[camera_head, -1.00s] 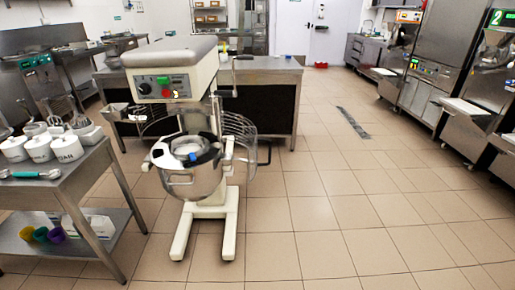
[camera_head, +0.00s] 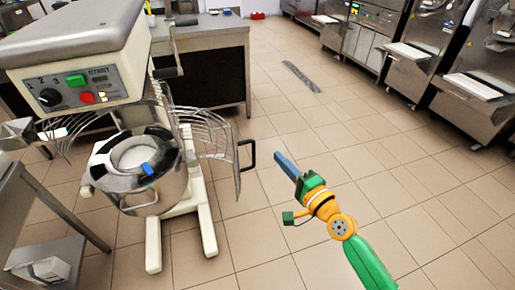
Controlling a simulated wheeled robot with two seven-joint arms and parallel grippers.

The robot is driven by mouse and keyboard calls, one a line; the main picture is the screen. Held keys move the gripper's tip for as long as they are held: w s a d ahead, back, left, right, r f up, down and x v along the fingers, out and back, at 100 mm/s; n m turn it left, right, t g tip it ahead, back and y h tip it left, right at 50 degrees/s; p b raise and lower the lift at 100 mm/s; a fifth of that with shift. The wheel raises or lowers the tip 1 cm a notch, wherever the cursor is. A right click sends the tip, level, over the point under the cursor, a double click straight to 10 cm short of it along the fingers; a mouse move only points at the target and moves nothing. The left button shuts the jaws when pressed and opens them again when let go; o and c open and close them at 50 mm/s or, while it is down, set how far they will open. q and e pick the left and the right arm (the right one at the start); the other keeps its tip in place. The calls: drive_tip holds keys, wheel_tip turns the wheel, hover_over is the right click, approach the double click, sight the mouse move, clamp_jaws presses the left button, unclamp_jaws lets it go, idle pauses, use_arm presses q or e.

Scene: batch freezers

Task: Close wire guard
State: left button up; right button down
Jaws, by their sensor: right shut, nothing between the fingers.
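The floor mixer (camera_head: 75,45) stands at the left with its control panel facing me. Its wire guard (camera_head: 205,130) is swung open to the right of the bowl and has a black handle (camera_head: 249,156) on its outer edge. The steel bowl (camera_head: 145,190) sits under the mixer head with white contents and a blue clip-like part on its rim. My right gripper (camera_head: 279,157) is shut and empty, a little to the right of the guard's handle and apart from it. My left gripper is not in view.
A steel table (camera_head: 215,35) with a dark front stands behind the mixer. A steel side table (camera_head: 45,215) is close at the left. Steel machines (camera_head: 420,50) line the right wall. The tiled floor (camera_head: 330,130) is clear between them.

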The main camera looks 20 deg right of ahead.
drive_tip(key=x, duration=0.8)
drive_tip(key=s+a+p, duration=0.1)
drive_tip(key=s, duration=0.1)
drive_tip(key=s+a+p, duration=0.1)
drive_tip(key=shift+s+a+f, duration=0.15)
drive_tip(key=shift+s+f, duration=0.1)
drive_tip(key=shift+s, duration=0.1)
drive_tip(key=shift+s, duration=0.1)
